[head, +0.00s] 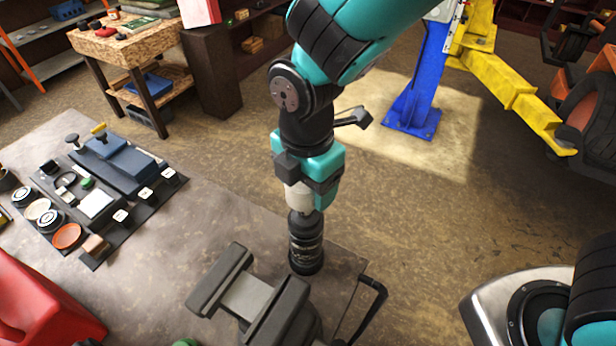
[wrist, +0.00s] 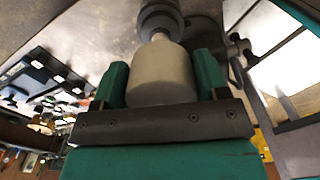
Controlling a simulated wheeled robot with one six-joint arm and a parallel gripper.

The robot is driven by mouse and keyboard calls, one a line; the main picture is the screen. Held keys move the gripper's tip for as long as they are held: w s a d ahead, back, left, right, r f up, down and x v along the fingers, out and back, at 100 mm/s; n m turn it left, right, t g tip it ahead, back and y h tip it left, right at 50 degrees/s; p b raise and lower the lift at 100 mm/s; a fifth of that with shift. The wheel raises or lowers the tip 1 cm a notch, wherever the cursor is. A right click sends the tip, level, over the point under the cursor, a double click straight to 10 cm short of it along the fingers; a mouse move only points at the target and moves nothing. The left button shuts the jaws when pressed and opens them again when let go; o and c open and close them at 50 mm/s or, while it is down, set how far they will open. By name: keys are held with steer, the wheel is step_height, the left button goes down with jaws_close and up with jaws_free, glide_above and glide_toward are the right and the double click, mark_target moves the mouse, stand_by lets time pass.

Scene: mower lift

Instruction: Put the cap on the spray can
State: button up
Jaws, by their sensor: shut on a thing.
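My gripper (head: 306,184) points down over the front workbench and is shut on a whitish cap (head: 298,198). In the wrist view the cap (wrist: 162,78) sits between the two teal fingers. The dark spray can (head: 306,247) stands upright on the bench directly below the gripper. In the wrist view the can's grey top (wrist: 160,17) shows beyond the cap, with a narrow pale piece between them. The cap is over the can's top and looks roughly in line with it. I cannot tell whether the cap touches the can.
A grey vise (head: 250,296) is close in front of the can, at the bench edge. A dark mat (head: 118,232) with several small parts lies to the left. A red container (head: 38,305) stands at the lower left. The bench between mat and can is clear.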

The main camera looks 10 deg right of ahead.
mark_target(308, 208)
steer(key=shift+f+b, duration=2.2)
steer(key=shift+f, duration=0.6)
steer(key=shift+d+f, duration=0.1)
steer(key=shift+f, duration=0.55)
steer(key=o, duration=0.6)
steer(key=shift+r, duration=0.2)
step_height(308, 208, up, 11)
steer(key=p, duration=0.9)
steer(key=shift+f, duration=0.1)
